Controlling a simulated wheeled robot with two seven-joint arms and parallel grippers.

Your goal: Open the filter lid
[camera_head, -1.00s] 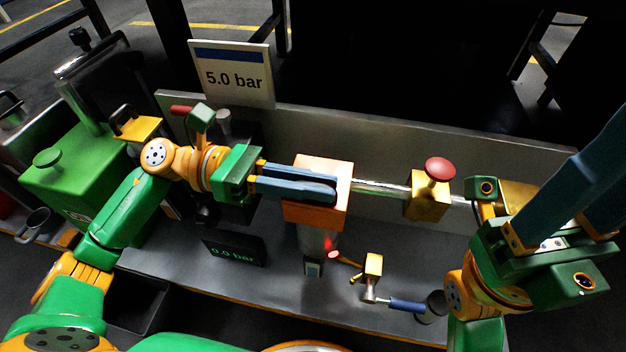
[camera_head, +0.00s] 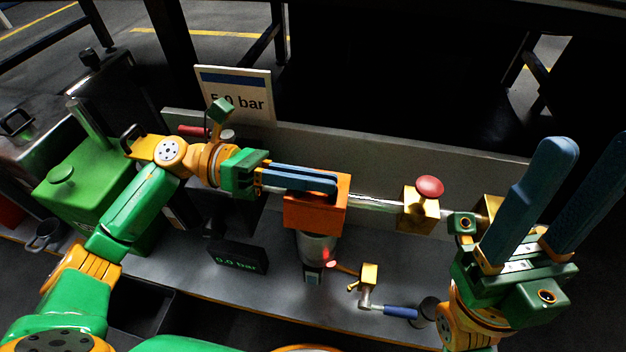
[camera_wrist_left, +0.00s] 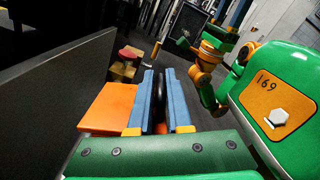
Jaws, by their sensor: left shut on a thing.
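An orange block (camera_head: 318,213) sits on top of a grey metal cylinder (camera_head: 318,247) in the middle of the pipe line. It also shows in the wrist view (camera_wrist_left: 106,107). I cannot tell which part is the filter lid. My left gripper (camera_head: 325,184) reaches across from the left, its blue fingers over the block's top. In the wrist view its fingers are closed on a dark, rounded part (camera_wrist_left: 159,102), mostly hidden between them. My right gripper (camera_head: 590,150) is at the right, its fingers apart and pointing up, empty.
A metal pipe runs right to a brass valve with a red knob (camera_head: 429,187). A small brass valve (camera_head: 369,274) and a blue-handled tool (camera_head: 401,312) are in front. A dark display (camera_head: 237,255) stands left of the cylinder, a green tank (camera_head: 85,180) at far left.

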